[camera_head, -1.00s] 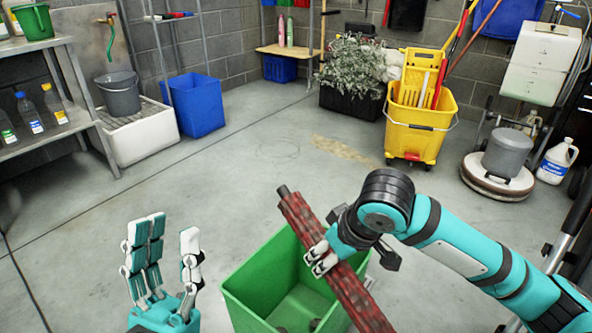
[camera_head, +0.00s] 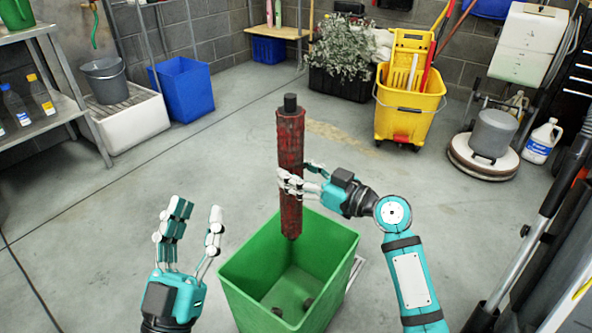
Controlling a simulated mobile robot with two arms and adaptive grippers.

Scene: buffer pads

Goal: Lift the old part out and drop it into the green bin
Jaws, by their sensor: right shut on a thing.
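The old part is a worn red roller (camera_head: 290,142) with a dark stub at its top end. My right gripper (camera_head: 292,183) is shut around its middle and holds it nearly upright. The roller's lower end shows in front of the green bin's opening, over the bin's back part. The green bin (camera_head: 252,290) stands on the floor at the bottom centre, open at the top, with a few small dark pieces on its bottom. My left gripper (camera_head: 196,232) is open and empty, fingers up, to the left of the bin.
A yellow mop bucket (camera_head: 408,112) stands at the back right, with a floor machine (camera_head: 488,150) and a white jug (camera_head: 542,141) further right. A blue bin (camera_head: 183,92) and a metal shelf (camera_head: 50,118) are at the left. The floor around the green bin is mostly clear.

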